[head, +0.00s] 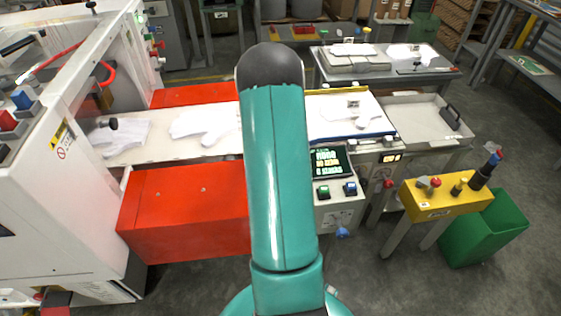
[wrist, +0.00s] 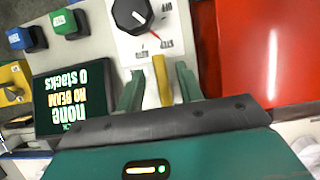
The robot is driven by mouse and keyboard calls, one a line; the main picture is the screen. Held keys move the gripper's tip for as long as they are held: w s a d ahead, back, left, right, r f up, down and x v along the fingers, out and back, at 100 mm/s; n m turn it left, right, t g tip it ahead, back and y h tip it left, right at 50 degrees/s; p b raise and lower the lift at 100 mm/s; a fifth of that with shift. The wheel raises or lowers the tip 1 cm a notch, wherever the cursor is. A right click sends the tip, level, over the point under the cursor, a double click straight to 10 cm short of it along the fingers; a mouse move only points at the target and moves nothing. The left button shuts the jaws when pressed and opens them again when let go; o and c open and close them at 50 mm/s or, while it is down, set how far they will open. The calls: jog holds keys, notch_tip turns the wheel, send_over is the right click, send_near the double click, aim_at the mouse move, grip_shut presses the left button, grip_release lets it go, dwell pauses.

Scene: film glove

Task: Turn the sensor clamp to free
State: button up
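The wrist view is turned about, with the screen's text upside down. In it, a black rotary knob (wrist: 131,14) with a red pointer line sits on a white panel with small markings. My gripper (wrist: 160,88) shows two teal fingers, apart, short of the knob. A yellow bar (wrist: 161,80) stands between the fingers, with small gaps on both sides. I cannot tell whether the knob or the yellow bar is the sensor clamp. In the head view, my teal arm covers the gripper and the knob.
A red box (head: 185,210) stands left of my arm. White gloves (head: 205,120) lie on the belt. A yellow button box (head: 440,197) stands right.

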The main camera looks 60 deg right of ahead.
jog(key=v, duration=1.3)
jog(key=shift+r, duration=0.2)
jog(key=shift+d, duration=0.15)
jog(key=w+a+r+n+t+h, duration=0.25)
jog(key=a+r, duration=0.45)
jog(key=a, duration=0.5)
jog(key=w+a+r+n+t+h, duration=0.1)
jog(key=w+a+r+n, duration=0.15)
jog(key=a+r, duration=0.7)
jog(key=s+a+n+t, duration=0.1)
jog(key=s+a, duration=0.2)
jog(key=a, duration=0.5)
jog(key=s+a+f+n+t, duration=0.1)
jog(key=s+a, duration=0.3)
jog(key=a, duration=0.4)
jog(key=s+a+n+t, duration=0.2)
jog(key=s+a+t, duration=0.1)
jog(key=a, duration=0.5)
jog(key=shift+s+f+n, duration=0.3)
jog(key=shift+s+f, duration=0.05)
jog(key=shift+s, duration=0.05)
